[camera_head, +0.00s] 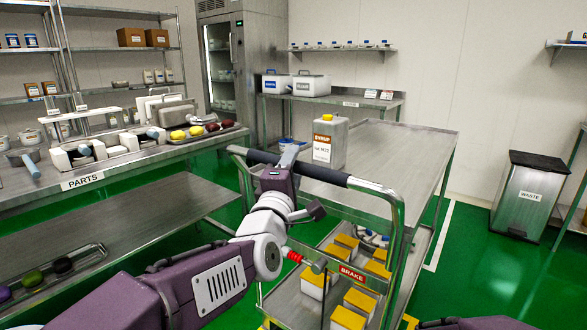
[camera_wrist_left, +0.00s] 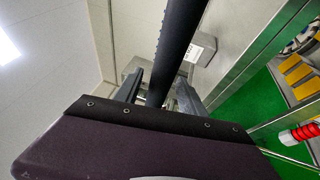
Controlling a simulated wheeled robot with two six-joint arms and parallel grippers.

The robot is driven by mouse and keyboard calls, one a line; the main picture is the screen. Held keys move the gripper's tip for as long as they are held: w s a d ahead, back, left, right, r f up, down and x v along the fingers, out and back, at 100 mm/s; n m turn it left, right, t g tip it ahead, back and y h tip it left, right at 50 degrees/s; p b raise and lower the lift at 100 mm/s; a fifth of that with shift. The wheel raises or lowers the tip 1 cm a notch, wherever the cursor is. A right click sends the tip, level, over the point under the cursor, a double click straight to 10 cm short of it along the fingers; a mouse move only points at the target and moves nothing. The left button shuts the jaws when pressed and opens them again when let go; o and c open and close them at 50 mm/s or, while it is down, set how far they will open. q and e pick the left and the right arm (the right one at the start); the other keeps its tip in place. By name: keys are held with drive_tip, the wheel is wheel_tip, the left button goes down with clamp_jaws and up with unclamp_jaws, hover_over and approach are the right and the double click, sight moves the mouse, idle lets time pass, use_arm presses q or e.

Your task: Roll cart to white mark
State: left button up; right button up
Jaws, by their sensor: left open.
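The steel cart (camera_head: 400,150) stands in front of me, with a black-gripped push handle (camera_head: 325,174) on its near side. My left gripper (camera_head: 287,160) is at the handle's left part. In the left wrist view the black bar (camera_wrist_left: 180,45) runs between the two open fingers (camera_wrist_left: 160,90); whether they touch it is unclear. A red-gripped brake lever (camera_head: 294,256) sits below the handle beside a red BRAKE label (camera_head: 352,273). A white mark line (camera_head: 440,236) shows on the green floor right of the cart. My right gripper is out of view.
A white SYRUP container (camera_head: 323,150) stands on the cart top; yellow-lidded containers (camera_head: 354,300) fill its lower shelf. The PARTS table (camera_head: 120,170) is close on the left. A WASTE bin (camera_head: 525,200) stands at the right. Green floor (camera_head: 480,265) is clear between cart and bin.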

use_arm(q)
clamp_jaws()
idle(1.4)
